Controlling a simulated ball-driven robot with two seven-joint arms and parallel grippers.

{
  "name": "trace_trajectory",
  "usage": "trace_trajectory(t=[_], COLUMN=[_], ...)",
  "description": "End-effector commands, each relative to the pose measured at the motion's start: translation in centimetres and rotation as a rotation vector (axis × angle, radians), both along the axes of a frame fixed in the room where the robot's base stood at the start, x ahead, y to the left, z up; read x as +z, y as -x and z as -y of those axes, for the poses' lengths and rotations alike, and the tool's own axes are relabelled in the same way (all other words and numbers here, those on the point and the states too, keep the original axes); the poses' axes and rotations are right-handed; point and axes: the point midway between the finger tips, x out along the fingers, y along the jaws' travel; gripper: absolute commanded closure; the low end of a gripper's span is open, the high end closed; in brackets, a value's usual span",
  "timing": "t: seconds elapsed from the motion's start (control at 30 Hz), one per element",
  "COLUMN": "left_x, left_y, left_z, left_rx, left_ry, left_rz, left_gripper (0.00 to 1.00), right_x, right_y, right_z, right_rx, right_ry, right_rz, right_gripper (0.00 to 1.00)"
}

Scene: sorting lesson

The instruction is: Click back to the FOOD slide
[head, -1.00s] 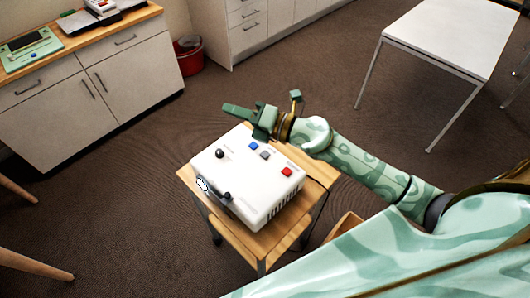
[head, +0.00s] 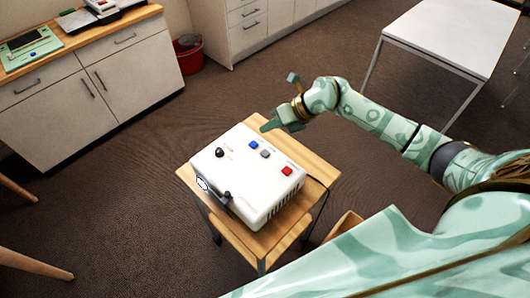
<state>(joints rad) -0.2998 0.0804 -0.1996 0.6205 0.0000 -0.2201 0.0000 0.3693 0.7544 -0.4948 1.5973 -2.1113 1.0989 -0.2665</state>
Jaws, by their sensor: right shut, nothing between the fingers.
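A white control box (head: 250,195) sits on a small wooden stand. Its top carries a blue button (head: 253,145), a grey button (head: 265,153), a red button (head: 286,171), a black round knob (head: 219,152) and a small dark lever (head: 227,196). The labels are too small to read. My right gripper (head: 265,127) is shut and empty, just beyond the box's far edge near the blue button, apart from it as far as I can tell. My left gripper is not in view. No slide or screen shows.
The wooden stand (head: 318,169) has some bare top at the right of the box. A cabinet (head: 120,90) with a green device (head: 30,48) stands at the back left, with a red bin (head: 190,55) beside it. A white table (head: 450,38) stands at the upper right.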

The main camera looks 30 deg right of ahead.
Motion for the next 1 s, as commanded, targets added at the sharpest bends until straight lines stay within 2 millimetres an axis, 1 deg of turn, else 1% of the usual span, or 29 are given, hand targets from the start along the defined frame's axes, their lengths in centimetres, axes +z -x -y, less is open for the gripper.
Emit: trace_trajectory(t=[0.03,0.17,0.47,0.6,0.73,1.0], left_x=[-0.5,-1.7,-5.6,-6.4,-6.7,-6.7], left_y=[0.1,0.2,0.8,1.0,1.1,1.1], left_z=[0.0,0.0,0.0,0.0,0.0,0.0], left_rx=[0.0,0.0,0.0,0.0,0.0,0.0], left_ry=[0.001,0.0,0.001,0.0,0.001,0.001], left_rz=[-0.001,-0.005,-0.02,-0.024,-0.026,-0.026], left_gripper=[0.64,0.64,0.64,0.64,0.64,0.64], right_x=[-0.6,-2.0,-6.4,-7.8,-8.4,-8.4], right_y=[0.0,0.0,0.1,0.0,0.0,0.0], right_z=[0.0,-0.1,-0.1,0.0,0.0,0.0], right_rx=[0.0,0.0,-0.001,0.0,0.001,0.0], right_ry=[-0.001,-0.002,-0.002,0.0,-0.001,-0.001], right_rz=[-0.001,-0.003,-0.003,-0.002,0.0,0.001], right_gripper=[1.0,1.0,1.0,1.0,1.0,1.0])
